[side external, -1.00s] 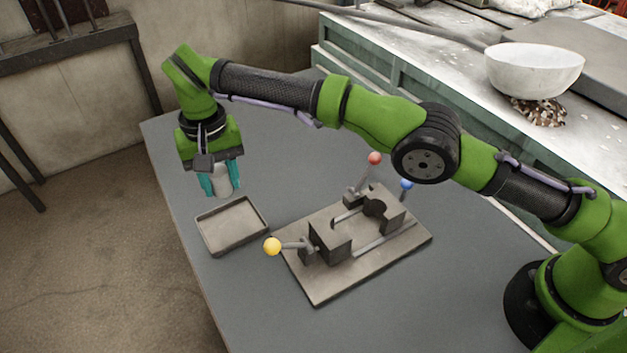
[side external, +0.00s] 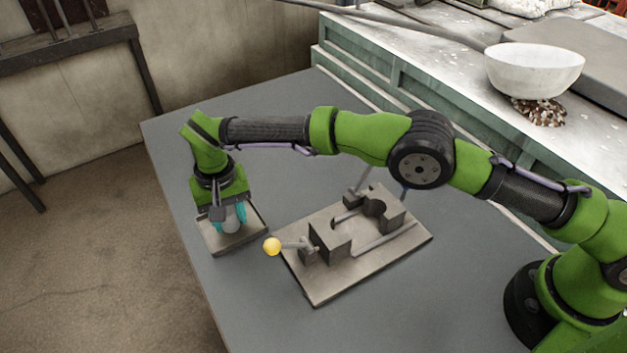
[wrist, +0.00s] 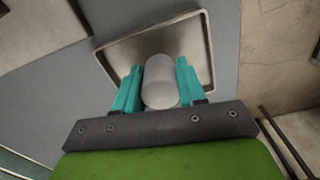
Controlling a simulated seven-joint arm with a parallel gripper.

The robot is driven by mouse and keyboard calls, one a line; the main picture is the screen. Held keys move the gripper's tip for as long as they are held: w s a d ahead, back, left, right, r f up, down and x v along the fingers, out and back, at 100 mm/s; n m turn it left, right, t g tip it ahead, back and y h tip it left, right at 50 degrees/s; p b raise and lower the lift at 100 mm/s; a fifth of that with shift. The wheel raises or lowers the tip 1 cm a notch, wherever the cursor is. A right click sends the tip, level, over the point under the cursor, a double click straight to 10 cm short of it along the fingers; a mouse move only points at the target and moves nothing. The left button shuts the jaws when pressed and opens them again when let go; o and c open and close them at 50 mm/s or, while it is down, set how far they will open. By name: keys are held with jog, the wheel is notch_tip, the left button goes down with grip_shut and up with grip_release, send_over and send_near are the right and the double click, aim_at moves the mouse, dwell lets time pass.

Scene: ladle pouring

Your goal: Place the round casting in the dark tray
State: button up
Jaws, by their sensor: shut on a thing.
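The round casting (side external: 231,226) is a pale grey cylinder held between the teal fingers of my gripper (side external: 229,220). In the wrist view the casting (wrist: 160,82) sits between both fingers of my gripper (wrist: 158,85), with the tray behind it. The dark tray (side external: 258,238) is a shallow grey rectangular tray near the table's left edge. Its rim also shows in the wrist view (wrist: 150,29). My gripper is shut on the casting, low over the tray. I cannot tell whether the casting touches the tray floor.
The grey table (side external: 380,310) is clear in front of the fixture. A white bowl (side external: 535,70) sits on the bench behind.

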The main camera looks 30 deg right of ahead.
jog(key=o, duration=1.1)
jog(key=shift+f, duration=0.15)
